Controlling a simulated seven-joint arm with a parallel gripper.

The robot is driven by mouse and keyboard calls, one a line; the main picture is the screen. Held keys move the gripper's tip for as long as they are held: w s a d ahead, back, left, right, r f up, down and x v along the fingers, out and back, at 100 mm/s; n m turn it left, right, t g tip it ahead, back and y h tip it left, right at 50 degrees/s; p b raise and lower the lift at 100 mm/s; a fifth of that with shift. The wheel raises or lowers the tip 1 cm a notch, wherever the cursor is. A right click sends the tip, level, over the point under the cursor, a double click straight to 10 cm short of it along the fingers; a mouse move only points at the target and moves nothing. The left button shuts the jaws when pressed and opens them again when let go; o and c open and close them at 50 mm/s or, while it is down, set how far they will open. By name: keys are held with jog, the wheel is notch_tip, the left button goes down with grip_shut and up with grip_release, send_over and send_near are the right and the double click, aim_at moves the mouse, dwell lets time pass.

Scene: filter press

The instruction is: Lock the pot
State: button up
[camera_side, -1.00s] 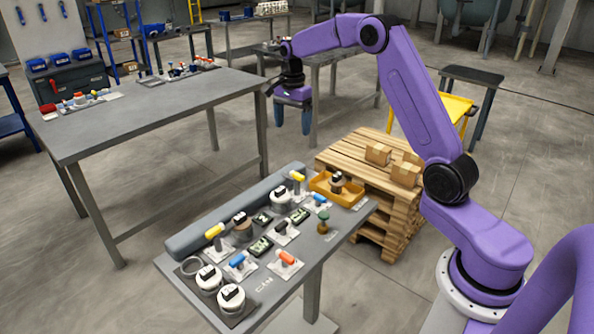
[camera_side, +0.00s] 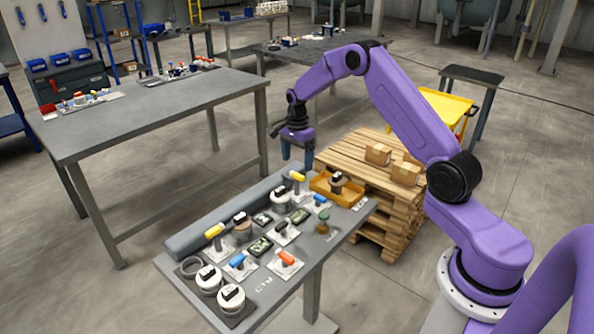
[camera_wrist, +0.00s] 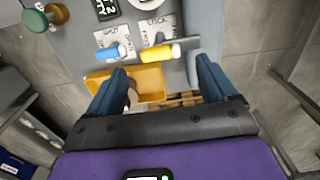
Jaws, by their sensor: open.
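My gripper (camera_side: 297,160) is open and empty, pointing down above the back right end of the work table (camera_side: 349,231). In the wrist view its fingers (camera_wrist: 160,69) frame the yellow lever handle (camera_wrist: 162,53) and the orange tray (camera_wrist: 152,82), apart from both. In the side view the tray (camera_side: 322,190) holds a dark-topped pot (camera_side: 337,185). A white pot (camera_side: 280,198) with a dark top stands beside the yellow handle (camera_side: 297,176). Two more white pots (camera_side: 208,281) (camera_side: 231,299) stand at the front left. Which pot is meant, and whether any is locked, I cannot tell.
Other levers have blue (camera_side: 319,200), orange (camera_side: 287,257) and yellow (camera_side: 214,230) handles. A green knob (camera_side: 323,214) stands near the right edge. A long grey bar (camera_side: 225,212) lines the back edge. A wooden pallet with boxes (camera_side: 378,154) is behind right.

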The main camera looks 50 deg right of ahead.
aim_at(297, 174)
jog(key=shift+f, duration=2.35)
jog(key=c, duration=1.1)
